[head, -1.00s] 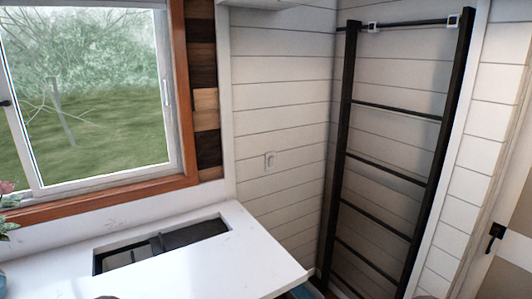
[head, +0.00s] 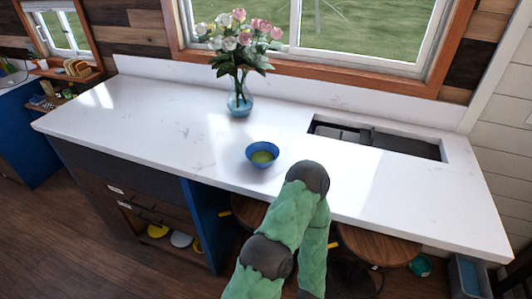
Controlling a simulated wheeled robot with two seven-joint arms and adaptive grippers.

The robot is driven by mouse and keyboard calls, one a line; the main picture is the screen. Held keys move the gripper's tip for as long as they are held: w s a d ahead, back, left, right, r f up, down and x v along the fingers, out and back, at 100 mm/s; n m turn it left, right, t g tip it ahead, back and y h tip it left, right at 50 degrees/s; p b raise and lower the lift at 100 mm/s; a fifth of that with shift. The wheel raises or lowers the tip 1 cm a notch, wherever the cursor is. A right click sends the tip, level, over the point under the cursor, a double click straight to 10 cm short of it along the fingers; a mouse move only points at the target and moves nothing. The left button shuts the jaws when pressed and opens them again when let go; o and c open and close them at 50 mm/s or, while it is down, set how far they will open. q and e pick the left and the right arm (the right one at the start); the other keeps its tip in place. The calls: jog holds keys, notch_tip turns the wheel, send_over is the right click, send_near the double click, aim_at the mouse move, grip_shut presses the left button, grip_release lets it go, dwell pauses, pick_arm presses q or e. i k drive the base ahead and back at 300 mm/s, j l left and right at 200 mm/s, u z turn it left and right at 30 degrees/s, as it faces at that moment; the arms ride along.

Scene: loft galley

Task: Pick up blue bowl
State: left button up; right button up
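The blue bowl (head: 262,147) stands upright on the white countertop (head: 180,140), near its front edge and about mid-length. Its inside looks green at the bottom; I cannot tell whether that is contents or colour. A green arm of mine with dark joints rises from the bottom of the head view, and its bend is just right of and in front of the bowl, apart from it in the picture. Neither gripper shows in this view.
A glass vase of pink and white flowers (head: 240,103) stands behind the bowl. A dark sink (head: 375,140) is set into the counter at right. Round wooden stools (head: 378,244) stand under the front edge. The counter left of the bowl is clear.

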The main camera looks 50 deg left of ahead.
aim_at(262, 155)
jog(key=u, duration=1.75)
